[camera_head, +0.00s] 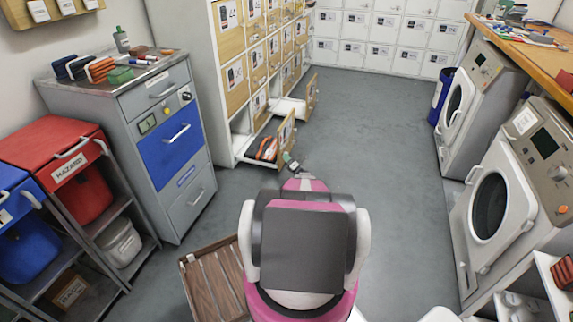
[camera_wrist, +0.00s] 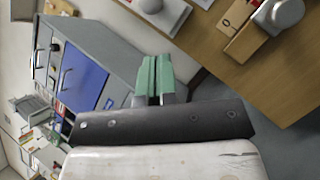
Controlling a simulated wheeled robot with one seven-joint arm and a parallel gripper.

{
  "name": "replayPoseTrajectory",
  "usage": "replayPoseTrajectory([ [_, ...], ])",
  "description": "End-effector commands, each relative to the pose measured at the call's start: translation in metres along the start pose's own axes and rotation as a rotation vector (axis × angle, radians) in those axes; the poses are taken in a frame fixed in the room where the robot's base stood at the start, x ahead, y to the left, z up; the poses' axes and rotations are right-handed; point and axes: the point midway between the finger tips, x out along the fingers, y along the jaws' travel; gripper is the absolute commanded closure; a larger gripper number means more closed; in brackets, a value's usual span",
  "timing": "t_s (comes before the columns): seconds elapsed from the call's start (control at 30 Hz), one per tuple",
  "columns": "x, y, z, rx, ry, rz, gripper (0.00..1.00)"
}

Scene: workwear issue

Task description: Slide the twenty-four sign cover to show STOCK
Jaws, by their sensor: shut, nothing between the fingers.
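I cannot pick out the twenty-four sign cover or the word STOCK; the signs are too small to read. Wooden locker fronts with small white and dark signs (camera_head: 235,74) stand at the upper centre in the head view. My gripper (camera_wrist: 155,78) shows green fingertips close together in the wrist view, shut and empty. In the head view my gripper (camera_head: 291,162) is small, beyond my pink arm, near an open low locker door (camera_head: 285,137). In the wrist view a wooden panel (camera_wrist: 225,60) with a grey rounded fitting (camera_wrist: 285,14) lies right of the fingertips, apart from them.
A grey cabinet (camera_head: 150,105) with a blue drawer front (camera_head: 170,146) stands left, beside a red hazard bin (camera_head: 58,150). A brown slatted crate (camera_head: 212,280) is on the floor near my base. White machines (camera_head: 500,205) line the right. The middle floor is clear.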

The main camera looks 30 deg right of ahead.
Motion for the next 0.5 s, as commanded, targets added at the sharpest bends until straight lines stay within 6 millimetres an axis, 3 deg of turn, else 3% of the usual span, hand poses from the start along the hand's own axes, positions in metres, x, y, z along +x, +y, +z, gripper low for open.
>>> replayPoseTrajectory([
  [0.2, 0.012, 0.003, 0.03, -0.003, -0.005, -0.004, 1.0],
  [0.5, 0.014, 0.003, 0.036, -0.003, -0.006, -0.005, 1.0],
])
